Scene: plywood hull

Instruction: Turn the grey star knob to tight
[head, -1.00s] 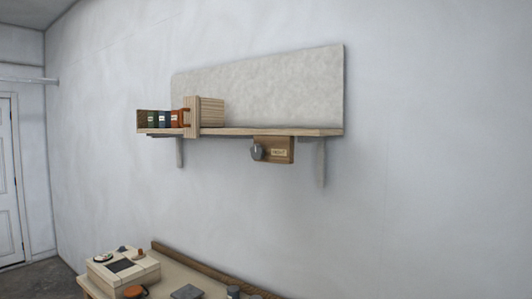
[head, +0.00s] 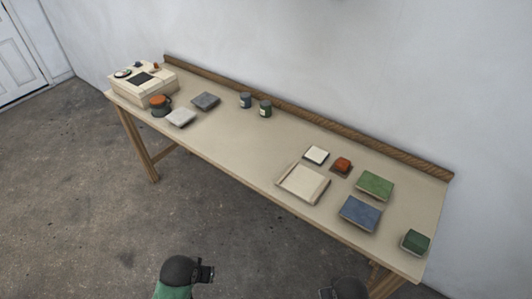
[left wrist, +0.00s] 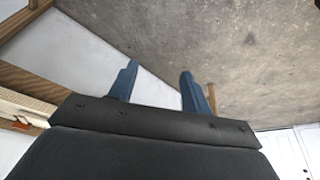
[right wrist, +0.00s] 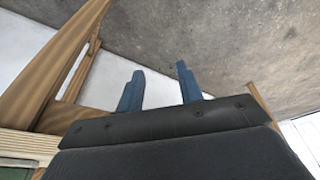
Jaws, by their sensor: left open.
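The grey star knob is not in any current view; the head view now looks down at the bench instead of at the wall shelf. My left gripper (head: 206,274) is at the bottom of the head view, in front of the bench. In the left wrist view its blue fingers (left wrist: 159,70) stand apart with nothing between them. My right gripper (head: 342,289) is partly cut off at the bottom edge of the head view. In the right wrist view its fingers (right wrist: 160,68) stand apart and empty.
A long bench (head: 235,140) runs along the wall. Concrete floor (head: 70,190) is clear at left.

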